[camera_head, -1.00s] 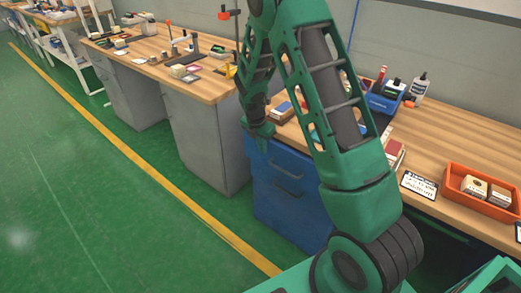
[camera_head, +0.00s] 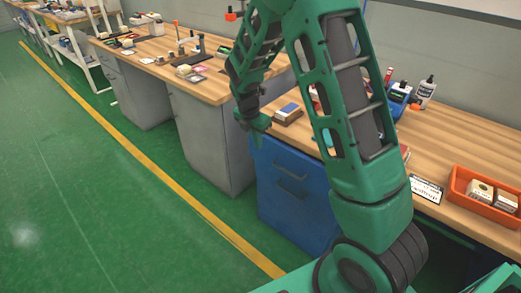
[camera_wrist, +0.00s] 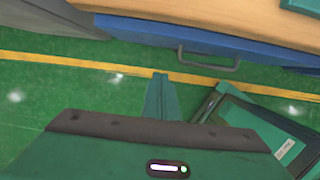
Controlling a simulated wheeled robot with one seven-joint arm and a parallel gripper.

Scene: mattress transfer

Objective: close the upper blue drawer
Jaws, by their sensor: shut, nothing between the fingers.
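The blue drawer cabinet (camera_head: 288,205) stands under the workbench, with two handles on its front. The upper blue drawer (camera_head: 296,162) is at the top, and its front looks about level with the front below it; I see no clear gap. In the wrist view, the upper drawer's blue front (camera_wrist: 255,52) runs below the bench edge, with its grey handle (camera_wrist: 208,62) sticking out. My gripper (camera_head: 258,124) is at the drawer's upper left corner in the head view. In the wrist view my gripper (camera_wrist: 160,78) is shut and empty, left of the handle and apart from it.
A grey cabinet (camera_head: 210,140) stands left of the blue one. The green floor (camera_head: 100,200) in front is clear, crossed by a yellow line.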

